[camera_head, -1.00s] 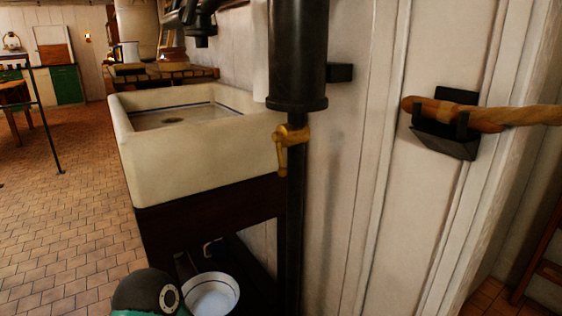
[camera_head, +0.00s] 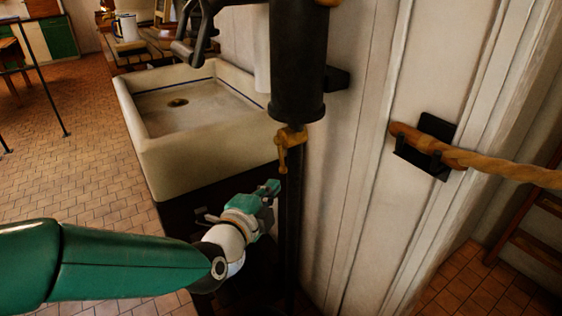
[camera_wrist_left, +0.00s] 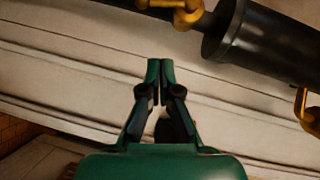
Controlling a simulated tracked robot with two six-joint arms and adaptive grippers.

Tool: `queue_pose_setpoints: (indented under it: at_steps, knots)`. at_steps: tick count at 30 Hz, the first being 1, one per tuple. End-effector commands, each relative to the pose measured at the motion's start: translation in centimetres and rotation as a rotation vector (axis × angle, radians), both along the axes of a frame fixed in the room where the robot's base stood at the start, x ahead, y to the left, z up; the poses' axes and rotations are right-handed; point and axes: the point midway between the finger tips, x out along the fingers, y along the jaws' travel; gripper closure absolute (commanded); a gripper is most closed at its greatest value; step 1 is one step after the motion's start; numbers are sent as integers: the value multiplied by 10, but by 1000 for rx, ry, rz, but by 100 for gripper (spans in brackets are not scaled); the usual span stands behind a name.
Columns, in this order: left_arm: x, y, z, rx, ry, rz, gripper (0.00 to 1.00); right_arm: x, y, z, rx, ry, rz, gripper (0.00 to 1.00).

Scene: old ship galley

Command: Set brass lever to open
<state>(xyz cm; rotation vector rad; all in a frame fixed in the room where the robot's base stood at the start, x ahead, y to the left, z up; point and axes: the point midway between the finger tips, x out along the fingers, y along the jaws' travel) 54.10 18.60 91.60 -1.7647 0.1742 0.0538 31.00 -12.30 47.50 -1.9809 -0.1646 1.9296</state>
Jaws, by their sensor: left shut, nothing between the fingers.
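The brass lever (camera_head: 283,160) is a small yellow-brown handle on a collar around a thin black pipe, just under a thick black cylinder. Its handle hangs down from the collar. My left gripper (camera_head: 275,187) is green, shut and empty. In the head view it appears just below and left of the lever. In the left wrist view the gripper (camera_wrist_left: 160,64) points up the picture, and the brass lever (camera_wrist_left: 184,14) is at the top edge, partly cut off and apart from the fingertips. My right gripper is not in view.
The black cylinder (camera_head: 297,75) stands upright against the white panelled wall. A cream sink (camera_head: 190,155) is left of the pipe. Tiled floor (camera_head: 80,165) lies open at the left.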

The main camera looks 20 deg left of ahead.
Motion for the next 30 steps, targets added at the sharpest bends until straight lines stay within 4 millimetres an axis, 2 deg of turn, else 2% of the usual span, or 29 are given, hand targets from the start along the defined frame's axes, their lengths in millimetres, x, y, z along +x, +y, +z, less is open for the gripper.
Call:
queue_pose_setpoints:
  at_steps: [14, 15, 21, 30]
  knots:
    - [90, -8, -15, -3, 4, 1, 100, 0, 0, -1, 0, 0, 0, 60]
    - [95, -2, -18, -2, 4, 4, 100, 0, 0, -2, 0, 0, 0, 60]
    - [112, 13, -23, -3, 5, 2, 100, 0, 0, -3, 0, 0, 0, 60]
    - [117, 18, -24, -5, 4, 0, 100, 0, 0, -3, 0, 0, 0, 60]
